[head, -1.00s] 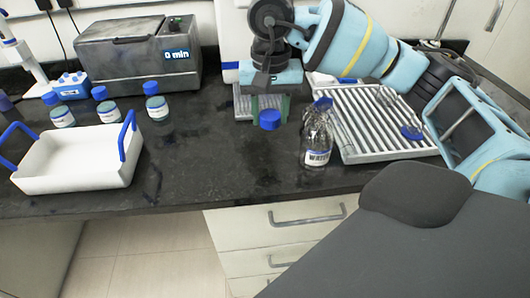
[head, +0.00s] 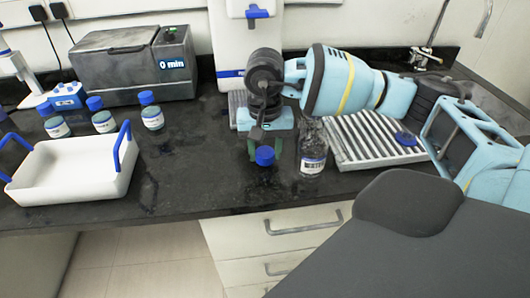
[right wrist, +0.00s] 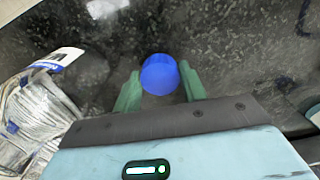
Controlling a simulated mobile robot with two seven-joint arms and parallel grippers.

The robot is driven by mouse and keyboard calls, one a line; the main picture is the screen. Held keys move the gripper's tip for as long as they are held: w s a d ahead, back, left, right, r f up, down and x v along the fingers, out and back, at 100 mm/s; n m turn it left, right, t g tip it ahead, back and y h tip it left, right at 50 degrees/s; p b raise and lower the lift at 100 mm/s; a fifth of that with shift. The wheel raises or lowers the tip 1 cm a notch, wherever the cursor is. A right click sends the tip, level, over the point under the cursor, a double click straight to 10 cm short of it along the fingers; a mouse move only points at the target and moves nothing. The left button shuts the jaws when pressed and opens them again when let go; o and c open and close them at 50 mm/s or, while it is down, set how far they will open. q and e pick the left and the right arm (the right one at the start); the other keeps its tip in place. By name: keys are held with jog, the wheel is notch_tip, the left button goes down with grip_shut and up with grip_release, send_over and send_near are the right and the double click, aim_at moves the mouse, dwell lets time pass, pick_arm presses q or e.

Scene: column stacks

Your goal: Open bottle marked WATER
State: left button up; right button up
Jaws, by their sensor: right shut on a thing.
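The bottle marked WATER (head: 312,155) stands upright on the dark counter, clear, with an open neck and no cap on it. It also shows at the left of the right wrist view (right wrist: 38,115). My right gripper (head: 264,150) is just left of the bottle, pointing down, with its green fingers shut on a blue cap (head: 265,156). In the right wrist view the cap (right wrist: 159,74) sits between the fingertips. The cap is low, close to the counter; I cannot tell whether it touches. My left gripper is not in view.
A ridged drainboard (head: 365,138) with a blue item lies right of the bottle. A white tray (head: 70,172) with blue handles and several blue-capped bottles (head: 152,112) stand at left. A grey bath reading 0 min (head: 135,65) is behind. Counter between tray and gripper is clear.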

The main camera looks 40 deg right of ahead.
jog(key=shift+f, duration=0.65)
jog(key=shift+f, duration=0.15)
jog(key=o, duration=1.1)
